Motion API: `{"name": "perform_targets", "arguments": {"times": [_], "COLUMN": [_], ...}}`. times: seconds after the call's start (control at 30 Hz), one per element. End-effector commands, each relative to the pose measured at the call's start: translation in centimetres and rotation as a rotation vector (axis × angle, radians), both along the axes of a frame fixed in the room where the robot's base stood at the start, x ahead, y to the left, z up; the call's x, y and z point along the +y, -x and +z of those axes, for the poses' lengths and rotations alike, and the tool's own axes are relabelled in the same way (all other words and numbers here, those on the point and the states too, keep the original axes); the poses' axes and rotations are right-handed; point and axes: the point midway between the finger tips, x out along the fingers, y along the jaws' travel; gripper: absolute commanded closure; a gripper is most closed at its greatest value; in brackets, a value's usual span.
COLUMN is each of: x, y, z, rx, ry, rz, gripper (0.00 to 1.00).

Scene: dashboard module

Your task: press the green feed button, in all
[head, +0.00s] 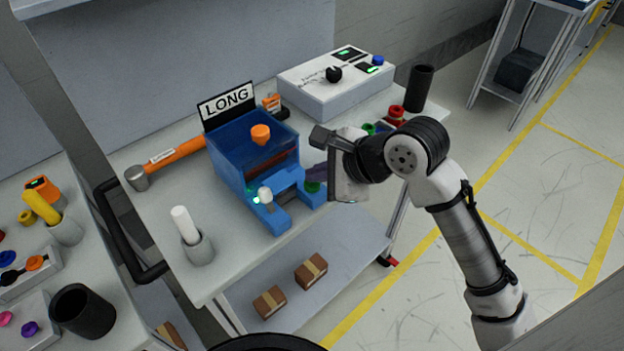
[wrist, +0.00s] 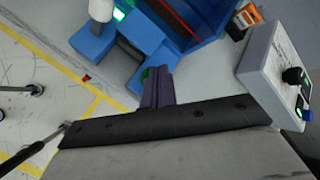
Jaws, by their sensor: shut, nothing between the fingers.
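A blue machine (head: 228,160) with a LONG sign stands on the bench. A dark green button (head: 312,187) sits on its right front arm. In the wrist view the green button (wrist: 147,74) is mostly hidden behind my fingers. My gripper (head: 314,173) is shut and empty, its dark purple fingers at the button. The fingers also show in the wrist view (wrist: 155,80). I cannot tell whether they touch the button or whether it is pressed down. A white knob (head: 266,194) stands on the left front arm beside a lit green lamp (head: 256,199).
An orange knob (head: 261,134) tops the machine. An orange-handled hammer (head: 170,157) lies to the left, and a white stick in a grey cup (head: 198,248) stands in front. A white control box (head: 335,90) and a black cup (head: 418,88) are behind.

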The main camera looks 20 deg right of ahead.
Motion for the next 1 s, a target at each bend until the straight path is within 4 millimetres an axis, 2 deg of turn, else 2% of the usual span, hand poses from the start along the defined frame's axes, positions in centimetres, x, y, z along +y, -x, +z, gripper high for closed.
{"name": "perform_targets", "arguments": {"times": [0.5, 0.83, 1.0], "x": [0.0, 0.0, 0.0], "y": [0.0, 0.0, 0.0], "z": [-0.3, 1.4, 1.6], "rx": [0.001, 0.001, 0.001], "ry": [0.0, -0.001, 0.0], "rz": [0.001, 0.001, 0.001], "gripper": [1.0, 1.0, 1.0]}}
